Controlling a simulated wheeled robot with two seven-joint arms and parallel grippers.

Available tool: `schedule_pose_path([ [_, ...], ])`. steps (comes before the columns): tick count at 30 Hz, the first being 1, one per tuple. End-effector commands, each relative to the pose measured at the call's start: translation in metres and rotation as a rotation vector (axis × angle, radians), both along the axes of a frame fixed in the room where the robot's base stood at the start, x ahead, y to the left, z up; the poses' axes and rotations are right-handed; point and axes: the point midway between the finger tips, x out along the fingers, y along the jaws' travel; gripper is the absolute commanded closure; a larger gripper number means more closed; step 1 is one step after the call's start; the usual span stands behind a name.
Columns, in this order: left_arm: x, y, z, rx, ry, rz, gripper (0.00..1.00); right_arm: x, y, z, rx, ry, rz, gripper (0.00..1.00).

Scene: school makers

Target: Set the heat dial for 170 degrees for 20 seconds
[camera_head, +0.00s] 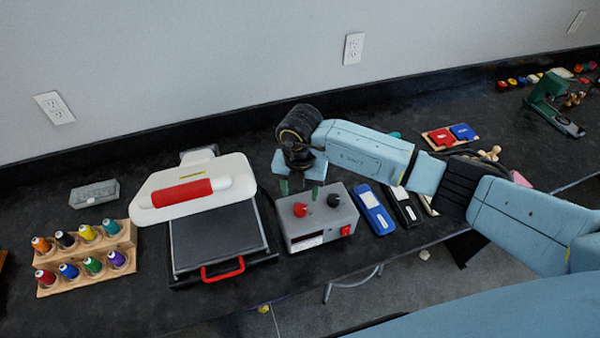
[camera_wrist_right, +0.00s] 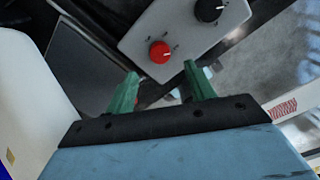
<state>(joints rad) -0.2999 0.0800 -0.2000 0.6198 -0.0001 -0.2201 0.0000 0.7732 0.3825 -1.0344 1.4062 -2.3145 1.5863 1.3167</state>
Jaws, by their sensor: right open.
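A grey control box (camera_head: 326,235) stands on the black bench, right of the heat press. On its top are a red dial (camera_head: 300,209) at left and a black dial (camera_head: 333,200) at right. The red dial (camera_wrist_right: 160,52) and black dial (camera_wrist_right: 209,10) also show in the right wrist view, with white pointer lines and small marks around them. My right gripper (camera_head: 299,188) is above the back of the box, pointing down. Its green fingers (camera_wrist_right: 163,82) are apart, with nothing between them, and the red dial shows beyond their tips. My left gripper is not in view.
The heat press (camera_head: 219,238), with a white upper arm and red handles, is close on the left. Blue (camera_head: 375,210) and dark flat cases lie close on the right. A wooden rack (camera_head: 88,281) of thread spools stands at far left.

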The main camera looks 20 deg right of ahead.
Motion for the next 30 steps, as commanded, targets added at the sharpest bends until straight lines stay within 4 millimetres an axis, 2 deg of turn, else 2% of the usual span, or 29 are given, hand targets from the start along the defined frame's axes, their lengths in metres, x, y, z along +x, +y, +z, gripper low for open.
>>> schedule_pose_path([
  [1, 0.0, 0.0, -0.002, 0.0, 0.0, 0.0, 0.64, 0.001, 0.0, 0.012, 0.001, -0.004, 0.001, 0.46],
  [6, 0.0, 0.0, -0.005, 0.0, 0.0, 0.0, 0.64, 0.001, 0.0, 0.045, 0.0, -0.004, 0.0, 0.46],
  [12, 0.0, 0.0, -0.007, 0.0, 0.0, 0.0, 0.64, 0.0, 0.0, 0.065, 0.0, -0.001, -0.001, 0.46],
  [30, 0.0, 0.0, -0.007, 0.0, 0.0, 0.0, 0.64, 0.0, 0.0, 0.068, 0.0, 0.0, -0.001, 0.46],
])
